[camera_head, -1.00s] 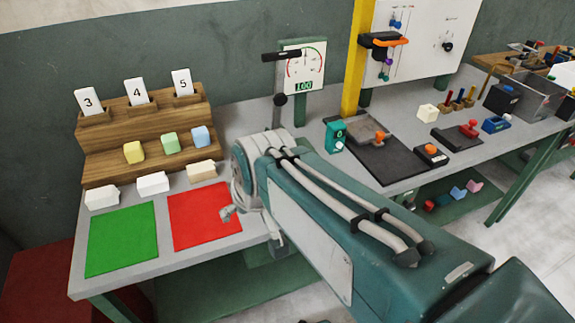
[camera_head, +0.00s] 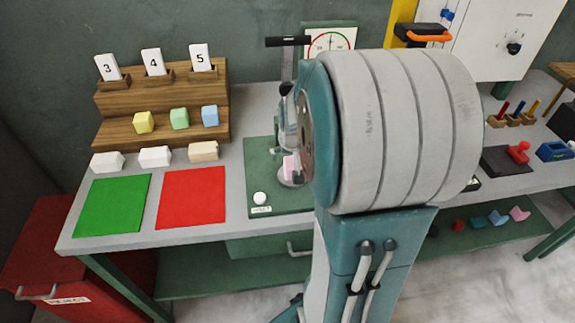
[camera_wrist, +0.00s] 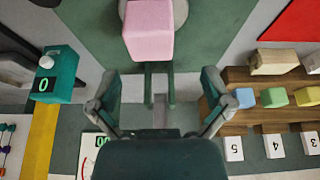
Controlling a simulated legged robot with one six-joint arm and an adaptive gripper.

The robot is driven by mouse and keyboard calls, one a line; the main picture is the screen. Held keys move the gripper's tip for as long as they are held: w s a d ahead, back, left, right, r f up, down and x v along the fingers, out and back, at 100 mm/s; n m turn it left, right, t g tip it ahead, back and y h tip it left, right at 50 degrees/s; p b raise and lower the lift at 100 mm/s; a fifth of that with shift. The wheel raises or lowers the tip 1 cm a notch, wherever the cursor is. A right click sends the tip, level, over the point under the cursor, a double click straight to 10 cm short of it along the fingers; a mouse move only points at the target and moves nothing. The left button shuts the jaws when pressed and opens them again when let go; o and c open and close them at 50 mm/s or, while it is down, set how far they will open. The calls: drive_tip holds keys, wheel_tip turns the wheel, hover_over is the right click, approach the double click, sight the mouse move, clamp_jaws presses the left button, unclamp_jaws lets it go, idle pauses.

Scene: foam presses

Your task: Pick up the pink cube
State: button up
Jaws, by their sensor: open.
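The pink cube (camera_head: 291,167) sits on the round plate of the press, on a green base (camera_head: 265,168). My arm stands just to its right. In the wrist view the pink cube (camera_wrist: 150,34) is near the top centre on a pale round plate (camera_wrist: 180,12). My gripper (camera_wrist: 158,88) is open and empty, with its fingers spread left and right. The cube lies beyond the fingertips, apart from them. In the head view my arm hides my gripper.
A press handle (camera_head: 288,42) and a dial gauge (camera_head: 330,38) stand behind the cube. Green (camera_head: 112,205) and red (camera_head: 191,197) mats lie at left. A wooden stepped rack (camera_head: 165,105) holds coloured cubes and number cards. A teal box (camera_wrist: 58,75) is at left in the wrist view.

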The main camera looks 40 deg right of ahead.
sight(293, 159)
drive_tip(key=d+f, duration=0.1)
drive_tip(key=f, duration=0.1)
drive_tip(key=w+d+f, duration=0.1)
drive_tip(key=f, duration=0.1)
drive_tip(key=d+f, duration=0.1)
drive_tip(key=f, duration=0.1)
drive_tip(key=shift+w+f, duration=0.15)
drive_tip(key=shift+w, duration=0.05)
drive_tip(key=shift+w+a+f, duration=0.1)
drive_tip(key=shift+a+f, duration=0.1)
drive_tip(key=shift+a, duration=0.5)
drive_tip(key=shift+d, duration=0.35)
drive_tip(key=c, duration=0.8)
drive_tip(key=shift+d+f, duration=0.1)
drive_tip(key=shift+d, duration=0.05)
drive_tip(key=shift+c, duration=0.8)
drive_tip(key=shift+a, duration=0.2)
drive_tip(key=shift+r, duration=0.4)
wheel_tip(293, 159, up, 2)
drive_tip(key=shift+r, duration=0.1)
drive_tip(key=s+a+r, duration=0.9)
drive_tip(key=a+r, duration=0.1)
drive_tip(key=a, duration=0.1)
